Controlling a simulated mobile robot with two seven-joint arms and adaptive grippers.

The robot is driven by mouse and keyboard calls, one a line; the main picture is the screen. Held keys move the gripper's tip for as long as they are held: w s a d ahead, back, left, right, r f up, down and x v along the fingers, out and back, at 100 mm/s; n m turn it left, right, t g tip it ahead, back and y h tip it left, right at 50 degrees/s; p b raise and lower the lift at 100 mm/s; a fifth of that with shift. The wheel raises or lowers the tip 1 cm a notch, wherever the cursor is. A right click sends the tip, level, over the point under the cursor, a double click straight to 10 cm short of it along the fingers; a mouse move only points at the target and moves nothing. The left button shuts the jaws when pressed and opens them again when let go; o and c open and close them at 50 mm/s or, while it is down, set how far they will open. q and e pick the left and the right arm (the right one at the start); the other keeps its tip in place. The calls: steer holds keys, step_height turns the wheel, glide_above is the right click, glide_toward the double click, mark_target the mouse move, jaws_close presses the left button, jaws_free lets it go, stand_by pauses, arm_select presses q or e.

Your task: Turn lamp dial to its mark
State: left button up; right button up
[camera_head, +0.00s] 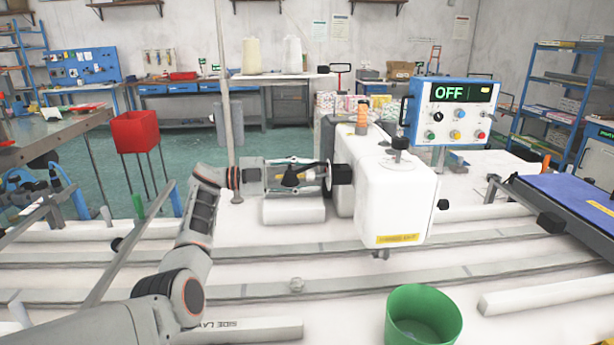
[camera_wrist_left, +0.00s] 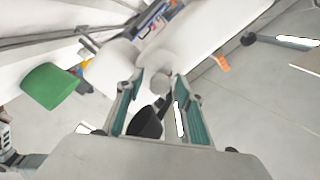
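A blue-framed control box (camera_head: 455,110) stands behind the white sewing machine (camera_head: 395,200) and its display reads OFF. A small black dial (camera_head: 437,115) sits on its face, above several coloured knobs; its mark is too small to read. My left gripper (camera_head: 318,176) is at the left end of the machine, well away from the box. Its fingers are apart, on either side of a black cone-shaped part (camera_head: 292,179). In the left wrist view the cone (camera_wrist_left: 146,122) shows between the teal finger pads; I cannot tell whether they touch it. My right gripper is out of view.
A green bin (camera_head: 424,315) stands in front of the machine. Long rails (camera_head: 330,246) cross the white table. A blue-topped panel (camera_head: 570,200) is at the right, and a red bin (camera_head: 134,131) stands at the left. The wrist view also shows the green bin (camera_wrist_left: 50,86).

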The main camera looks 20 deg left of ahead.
arm_select(q)
jaws_close()
